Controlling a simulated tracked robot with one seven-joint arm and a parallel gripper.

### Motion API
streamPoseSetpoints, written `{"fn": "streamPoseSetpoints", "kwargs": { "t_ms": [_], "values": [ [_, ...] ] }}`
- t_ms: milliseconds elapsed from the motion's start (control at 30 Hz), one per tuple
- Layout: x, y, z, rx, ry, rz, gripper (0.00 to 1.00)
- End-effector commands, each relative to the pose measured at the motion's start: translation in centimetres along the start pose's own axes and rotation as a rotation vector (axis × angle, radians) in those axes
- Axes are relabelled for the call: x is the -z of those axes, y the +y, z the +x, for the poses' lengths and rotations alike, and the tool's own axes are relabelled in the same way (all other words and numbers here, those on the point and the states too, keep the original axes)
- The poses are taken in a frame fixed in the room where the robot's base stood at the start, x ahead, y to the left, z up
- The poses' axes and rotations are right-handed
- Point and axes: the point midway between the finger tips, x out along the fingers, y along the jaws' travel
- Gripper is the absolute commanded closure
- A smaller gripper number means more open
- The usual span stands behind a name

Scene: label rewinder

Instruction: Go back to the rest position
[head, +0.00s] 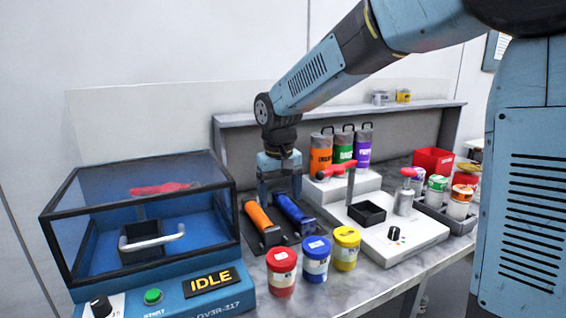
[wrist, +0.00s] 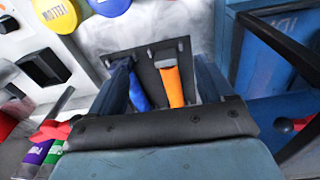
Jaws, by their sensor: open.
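My gripper (head: 280,188) hangs down, open, over the dark tool holder on the bench in the head view. An orange-handled tool (head: 261,217) and a blue-handled tool (head: 294,212) lie side by side in the dark holder (head: 272,237). In the wrist view the orange tool (wrist: 172,85) and the blue tool (wrist: 138,95) show between the open fingers. Nothing is held between the fingers. I cannot tell the exact height of the fingertips above the holder.
A blue machine with a clear cover (head: 140,205) and an IDLE sign stands at the left. Red (head: 282,272), blue (head: 315,260) and yellow (head: 346,248) jars stand along the front. A white device (head: 388,228), a red bin (head: 434,161) and several more jars are at the right.

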Motion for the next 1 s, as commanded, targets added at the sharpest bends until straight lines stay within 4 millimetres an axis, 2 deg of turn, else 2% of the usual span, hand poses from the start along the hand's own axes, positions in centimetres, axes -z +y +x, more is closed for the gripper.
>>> {"fn": "streamPoseSetpoints", "kwargs": {
  "t_ms": [167, 500, 800, 1000],
  "values": [
    [-3.0, 3.2, -2.3, -0.026, 0.052, 0.05, 0.19],
    [-11.2, 9.4, -6.1, -0.065, 0.166, 0.167, 0.19],
    [-19.0, 13.1, -7.7, -0.078, 0.271, 0.272, 0.19],
    [-24.0, 14.5, -7.7, -0.075, 0.343, 0.336, 0.19]
  ]
}}
